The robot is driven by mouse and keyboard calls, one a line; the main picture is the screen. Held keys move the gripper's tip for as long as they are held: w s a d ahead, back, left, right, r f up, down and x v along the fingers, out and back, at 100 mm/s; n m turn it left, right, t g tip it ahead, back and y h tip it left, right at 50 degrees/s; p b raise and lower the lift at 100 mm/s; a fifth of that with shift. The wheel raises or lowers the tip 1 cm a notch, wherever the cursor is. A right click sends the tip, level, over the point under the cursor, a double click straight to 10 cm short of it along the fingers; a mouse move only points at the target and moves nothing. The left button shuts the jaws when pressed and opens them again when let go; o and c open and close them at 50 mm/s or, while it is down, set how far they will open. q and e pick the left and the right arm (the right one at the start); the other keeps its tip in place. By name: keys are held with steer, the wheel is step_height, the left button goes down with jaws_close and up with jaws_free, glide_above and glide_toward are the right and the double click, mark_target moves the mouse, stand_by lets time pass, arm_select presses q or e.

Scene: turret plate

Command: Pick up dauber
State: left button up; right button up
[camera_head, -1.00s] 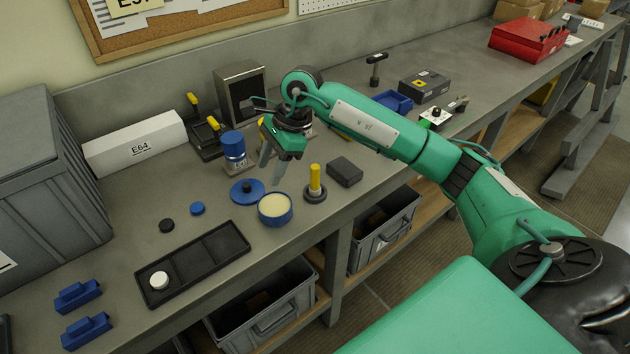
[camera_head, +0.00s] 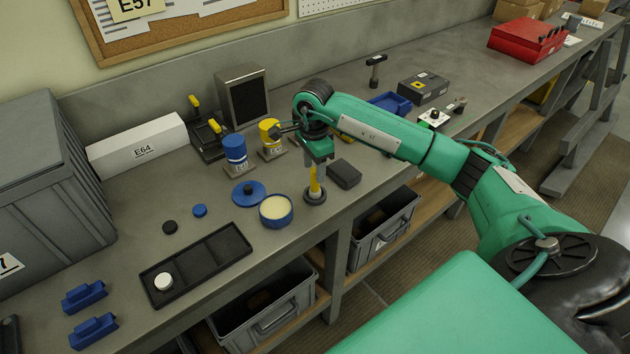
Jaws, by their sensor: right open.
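The dauber, which I take to be the upright yellow handle on a round dark base (camera_head: 315,195), stands on the bench right of an open blue tin (camera_head: 276,210) with pale contents. My right gripper (camera_head: 316,168) points down directly over the yellow handle, its fingers at the handle's upper part and partly hiding it. The gripper is open; whether a finger touches the handle I cannot tell. The blue lid (camera_head: 248,193) lies flat beside the tin. My left gripper is not in view.
A dark block (camera_head: 344,174) sits close right of the dauber. A blue can (camera_head: 235,151) and a yellow can (camera_head: 269,136) stand behind. A black tray (camera_head: 218,252) with a white disc (camera_head: 163,282) lies left. Grey bins sit under the bench.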

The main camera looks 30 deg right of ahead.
mark_target(315, 183)
steer(key=shift+s+f+p, duration=0.1)
steer(key=shift+f+p, duration=0.45)
steer(key=shift+p, duration=0.05)
step_height(315, 183, down, 3)
steer(key=shift+f+p, duration=0.1)
steer(key=shift+p, duration=0.75)
steer(key=shift+f, duration=0.5)
jaws_close()
